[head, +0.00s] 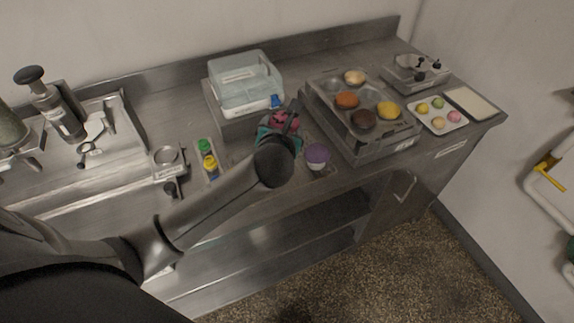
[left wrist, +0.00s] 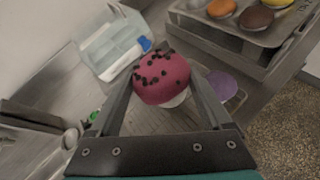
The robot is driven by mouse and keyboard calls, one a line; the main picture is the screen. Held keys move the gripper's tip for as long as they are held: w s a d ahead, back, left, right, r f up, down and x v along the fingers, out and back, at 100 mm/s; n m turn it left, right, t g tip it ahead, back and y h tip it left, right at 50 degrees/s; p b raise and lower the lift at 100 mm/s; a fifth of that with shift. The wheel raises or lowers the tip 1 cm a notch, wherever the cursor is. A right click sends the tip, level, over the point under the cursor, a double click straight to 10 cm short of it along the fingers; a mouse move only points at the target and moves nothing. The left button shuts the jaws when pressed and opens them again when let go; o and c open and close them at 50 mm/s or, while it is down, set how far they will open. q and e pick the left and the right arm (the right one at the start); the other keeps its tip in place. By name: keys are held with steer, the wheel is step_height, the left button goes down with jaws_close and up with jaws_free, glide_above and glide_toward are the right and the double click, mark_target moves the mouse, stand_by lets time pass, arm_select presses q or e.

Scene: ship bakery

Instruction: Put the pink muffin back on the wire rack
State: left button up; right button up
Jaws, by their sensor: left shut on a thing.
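The pink muffin (head: 284,120) has a deep pink top with dark bits and a pale base. My left gripper (head: 287,117) is shut on it, with one finger on each side in the left wrist view (left wrist: 161,77). It is over the counter, left of a purple-topped muffin (head: 317,154), which shows partly behind a finger in the left wrist view (left wrist: 223,85). My right gripper is out of view.
A muffin tin (head: 335,120) with several muffins and empty wells stands to the right, raised on a metal box. A clear container (head: 245,85) with a blue latch is behind. Small bottles (head: 208,160) stand left. A tray of small round sweets (head: 424,124) is far right.

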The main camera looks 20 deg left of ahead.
arm_select(q)
step_height(320, 180, down, 8)
steer(key=shift+d+f+b, duration=0.1)
steer(key=shift+b, duration=0.9)
steer(key=shift+f, duration=0.6)
steer(key=shift+f+b, duration=0.85)
steer(key=shift+f, duration=1)
steer(key=shift+f, duration=0.15)
steer(key=o, duration=0.8)
steer(key=shift+r, duration=0.2)
steer(key=p+v, duration=0.2)
steer(key=v, duration=1)
